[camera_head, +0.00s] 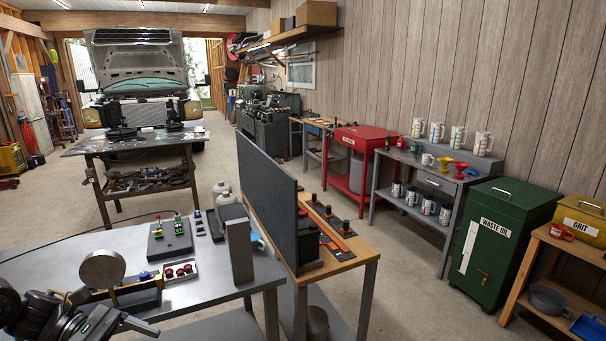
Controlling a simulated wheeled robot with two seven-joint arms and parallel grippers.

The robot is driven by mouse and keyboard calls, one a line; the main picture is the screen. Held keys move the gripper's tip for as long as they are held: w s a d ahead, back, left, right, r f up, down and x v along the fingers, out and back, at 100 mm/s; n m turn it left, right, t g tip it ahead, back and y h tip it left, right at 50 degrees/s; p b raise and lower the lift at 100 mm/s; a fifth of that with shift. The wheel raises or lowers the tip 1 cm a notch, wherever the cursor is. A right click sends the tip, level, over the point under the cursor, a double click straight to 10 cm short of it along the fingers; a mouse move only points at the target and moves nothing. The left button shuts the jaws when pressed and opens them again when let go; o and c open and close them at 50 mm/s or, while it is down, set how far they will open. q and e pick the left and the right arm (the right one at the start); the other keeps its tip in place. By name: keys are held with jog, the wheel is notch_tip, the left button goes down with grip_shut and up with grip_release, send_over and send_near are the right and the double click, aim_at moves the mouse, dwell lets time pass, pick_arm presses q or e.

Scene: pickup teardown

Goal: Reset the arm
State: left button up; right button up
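My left arm's dark end comes in at the bottom left corner, with its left gripper (120,322) low over the near edge of the grey workbench (215,262). A pale finger part points right; the rest is cut off or overlapped, so I cannot tell whether it is open or shut. I see nothing clearly held in it. My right gripper is not in view.
A round metal disc on a stand (102,268) is close by the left gripper. A white tray of red parts (180,271), a grey plate with small fittings (170,238) and an upright grey block (239,250) stand on the bench. A dark panel (268,205) rises to the right.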

pick_arm(q)
jog(key=w+d+f+n+t+b, duration=0.25)
jog(key=w+f+n, duration=0.35)
jog(key=f+n, duration=0.3)
jog(key=w+d+f+n+t+b, duration=0.15)
jog(key=w+f+n+t, duration=0.4)
jog(key=f, duration=0.55)
notch_tip(320, 180, down, 24)
jog(key=s+a+n+t+y+b, duration=0.15)
jog(key=n+y, duration=0.45)
jog(key=n, duration=1.1)
jog(key=s+f+n+g+y+b, duration=0.25)
jog(key=s+f+n+y, duration=0.25)
jog(key=s+f+n, duration=1)
jog(key=s+f+n+g+y, duration=0.1)
jog(key=s+f, duration=0.4)
jog(key=s, duration=0.6)
jog(key=s+d+f+n+g+b, duration=0.1)
jog(key=s+f, duration=0.4)
jog(key=s, duration=0.6)
jog(key=s+d+f+n+g+y, duration=0.1)
jog(key=s+f+n+g, duration=0.2)
jog(key=s, duration=0.7)
notch_tip(320, 180, down, 2)
jog(key=shift+s+d+f+n+g+y+b, duration=0.1)
jog(key=shift+s+d+n+g+y+b, duration=0.2)
jog(key=shift+s+n+b, duration=0.15)
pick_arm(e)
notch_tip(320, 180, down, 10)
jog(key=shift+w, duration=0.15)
